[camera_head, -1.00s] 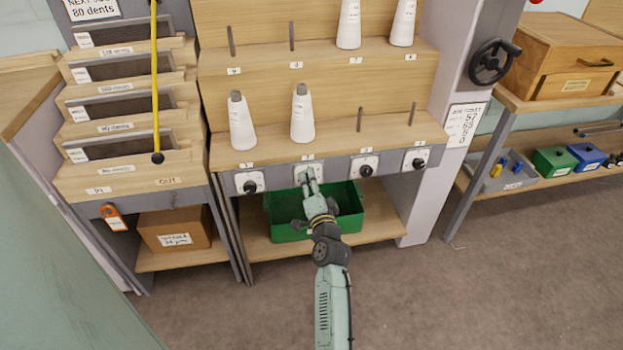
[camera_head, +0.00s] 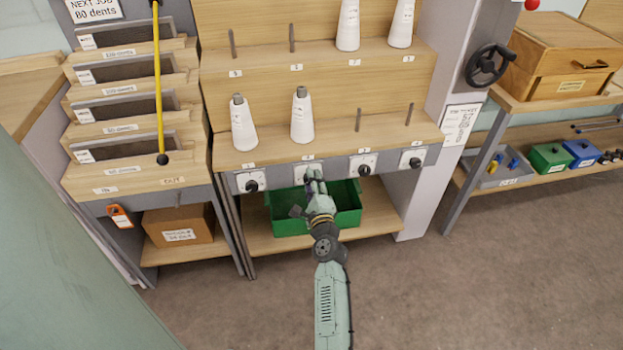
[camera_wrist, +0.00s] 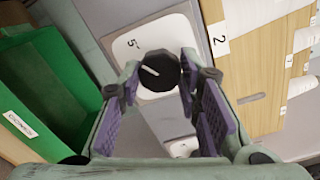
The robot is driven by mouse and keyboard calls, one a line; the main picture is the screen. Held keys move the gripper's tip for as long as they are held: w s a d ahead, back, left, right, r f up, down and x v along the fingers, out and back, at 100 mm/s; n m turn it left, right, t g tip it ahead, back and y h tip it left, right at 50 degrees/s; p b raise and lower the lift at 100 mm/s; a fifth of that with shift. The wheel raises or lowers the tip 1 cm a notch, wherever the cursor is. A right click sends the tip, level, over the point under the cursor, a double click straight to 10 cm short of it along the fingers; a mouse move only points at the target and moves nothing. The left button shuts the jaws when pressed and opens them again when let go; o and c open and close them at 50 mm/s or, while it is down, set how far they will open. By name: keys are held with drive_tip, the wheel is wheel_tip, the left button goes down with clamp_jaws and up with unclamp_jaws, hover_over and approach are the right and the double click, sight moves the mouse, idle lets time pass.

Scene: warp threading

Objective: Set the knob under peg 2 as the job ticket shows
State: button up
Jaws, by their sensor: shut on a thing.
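The knob under peg 2 (camera_wrist: 160,68) is black and round with a white pointer line, on a white dial plate (camera_wrist: 180,35). A "5" shows on the plate, and a "2" label (camera_wrist: 220,42) is on the wooden edge beside it. My gripper (camera_wrist: 158,82) has its purple-padded fingers on either side of the knob and is shut on it.
Other knobs (camera_head: 251,186) (camera_head: 364,169) (camera_head: 415,162) sit along the same rail. A green bin (camera_head: 290,226) stands on the shelf below my gripper. A yellow rod (camera_head: 157,80) hangs at the left rack. The floor in front is clear.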

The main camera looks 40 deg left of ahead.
drive_tip(key=shift+r+m, duration=0.1)
drive_tip(key=shift+m, duration=0.4)
drive_tip(key=o, duration=1.2)
drive_tip(key=shift+c, duration=0.2)
drive_tip(key=v, duration=1.2)
drive_tip(key=shift+w, duration=0.1)
